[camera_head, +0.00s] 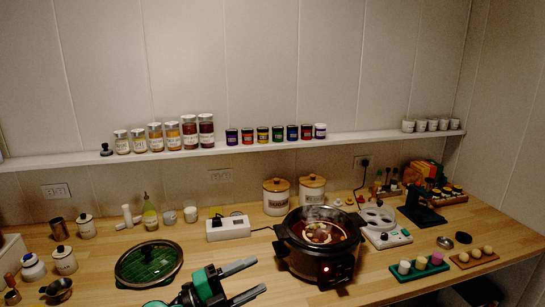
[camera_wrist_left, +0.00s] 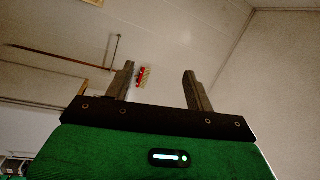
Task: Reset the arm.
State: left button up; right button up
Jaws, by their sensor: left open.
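My left gripper (camera_head: 249,280) is at the bottom middle of the head view, in front of the counter and left of the slow cooker. Its two grey fingers point right and are spread apart with nothing between them. My right gripper is not in view.
A steaming black slow cooker (camera_head: 312,262) stands on the wooden counter (camera_head: 221,258), close right of my left gripper. A lidded green pan (camera_head: 149,264) lies to its left. A jar shelf (camera_head: 352,138) runs along the wall.

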pick_arm(q)
jog(key=a+n+t+y, duration=0.95)
jog(key=n+t, duration=0.25)
jog(key=n, duration=0.4)
jog(key=s+a+f+n+g+y, duration=0.3)
jog(key=a+f+n+y, duration=0.15)
jog(key=f, duration=0.25)
jog(key=s+a+f+n+g+y, duration=0.3)
jog(key=a+f+n+y, duration=0.1)
jog(key=f+n+y, duration=0.15)
jog(key=s+f+g+h, duration=0.1)
jog(key=s+f+g, duration=0.55)
jog(key=s, duration=0.45)
jog(key=s+f+g+h, duration=0.1)
jog(key=s+f+g, duration=0.5)
jog(key=s, duration=0.4)
jog(key=s+a+f+x, duration=0.1)
jog(key=s+x, duration=0.3)
jog(key=x, duration=1.1)
jog(key=s+f+x, duration=0.1)
jog(key=s+x, duration=0.2)
jog(key=x, duration=1.2)
jog(key=s+a+f, duration=0.1)
jog(key=s+f, duration=0.9)
jog(key=s+a+f+g, duration=0.1)
jog(key=s+a+f, duration=0.1)
jog(key=s+f, duration=0.7)
jog(key=shift+s+a+f, duration=0.35)
jog(key=shift+s+f, duration=0.05)
jog(key=shift+f, duration=0.5)
